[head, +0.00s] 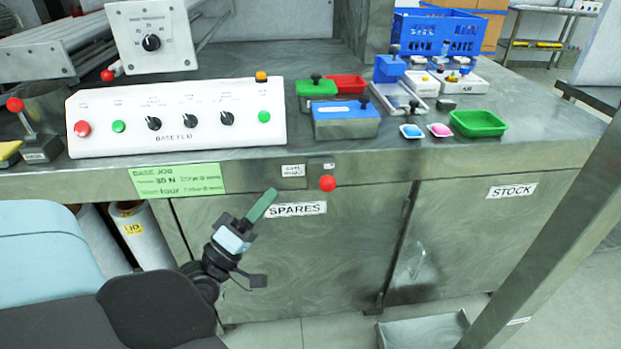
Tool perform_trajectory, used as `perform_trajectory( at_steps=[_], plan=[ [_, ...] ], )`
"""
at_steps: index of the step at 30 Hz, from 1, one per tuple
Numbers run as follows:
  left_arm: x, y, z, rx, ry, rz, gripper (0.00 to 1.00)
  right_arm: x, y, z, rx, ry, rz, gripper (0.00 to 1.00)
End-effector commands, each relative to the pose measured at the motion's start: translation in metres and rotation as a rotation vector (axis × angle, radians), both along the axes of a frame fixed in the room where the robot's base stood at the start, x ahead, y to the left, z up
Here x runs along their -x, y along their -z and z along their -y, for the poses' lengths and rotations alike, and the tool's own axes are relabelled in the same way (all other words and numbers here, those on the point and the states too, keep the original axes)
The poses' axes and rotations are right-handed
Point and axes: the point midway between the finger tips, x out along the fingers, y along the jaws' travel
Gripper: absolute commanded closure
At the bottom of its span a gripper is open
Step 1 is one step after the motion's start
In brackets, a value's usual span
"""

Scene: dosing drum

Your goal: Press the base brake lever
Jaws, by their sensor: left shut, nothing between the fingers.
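A small lever with a round red knob (327,183) sticks out from the bench's front edge, just above the SPARES door. A small white label (293,170) is fixed left of it; its print is too small to read surely. My left gripper (270,196) is in front of the cabinet, left of the red knob and slightly below it in the picture. Its green fingers are shut and empty, pointing up and right. A gap shows between the fingertips and the knob. My right gripper is not in view.
A white control panel (180,143) with buttons and knobs stands on the bench. Another red-knobbed lever (15,105) is at the far left. A blue box (345,122) and a green tray (478,123) sit on the worktop. A slanted metal post (560,220) crosses the right.

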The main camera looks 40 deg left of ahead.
Motion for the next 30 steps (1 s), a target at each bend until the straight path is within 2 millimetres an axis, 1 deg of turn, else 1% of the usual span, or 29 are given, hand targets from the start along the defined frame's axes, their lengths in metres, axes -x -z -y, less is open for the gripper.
perform_trajectory(
  at_steps=[5, 8, 18, 24, 26, 30],
  plan=[
    [-0.008, -0.005, 0.0, 0.0, -0.001, 0.003, 1.0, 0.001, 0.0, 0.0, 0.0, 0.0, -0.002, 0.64],
    [-0.018, -0.011, 0.0, -0.001, -0.001, 0.004, 1.0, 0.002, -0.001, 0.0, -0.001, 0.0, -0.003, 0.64],
    [-0.064, -0.035, 0.001, -0.001, -0.001, 0.004, 1.0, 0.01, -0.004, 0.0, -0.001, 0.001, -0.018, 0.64],
    [-0.091, -0.049, 0.001, -0.001, 0.0, 0.002, 1.0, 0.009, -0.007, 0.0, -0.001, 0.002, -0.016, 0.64],
    [-0.088, -0.038, 0.011, 0.003, 0.002, -0.005, 1.0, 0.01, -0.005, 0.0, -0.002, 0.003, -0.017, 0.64],
    [-0.086, -0.029, 0.025, 0.0, 0.001, -0.003, 1.0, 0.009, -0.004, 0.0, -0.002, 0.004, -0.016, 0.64]
  ],
)
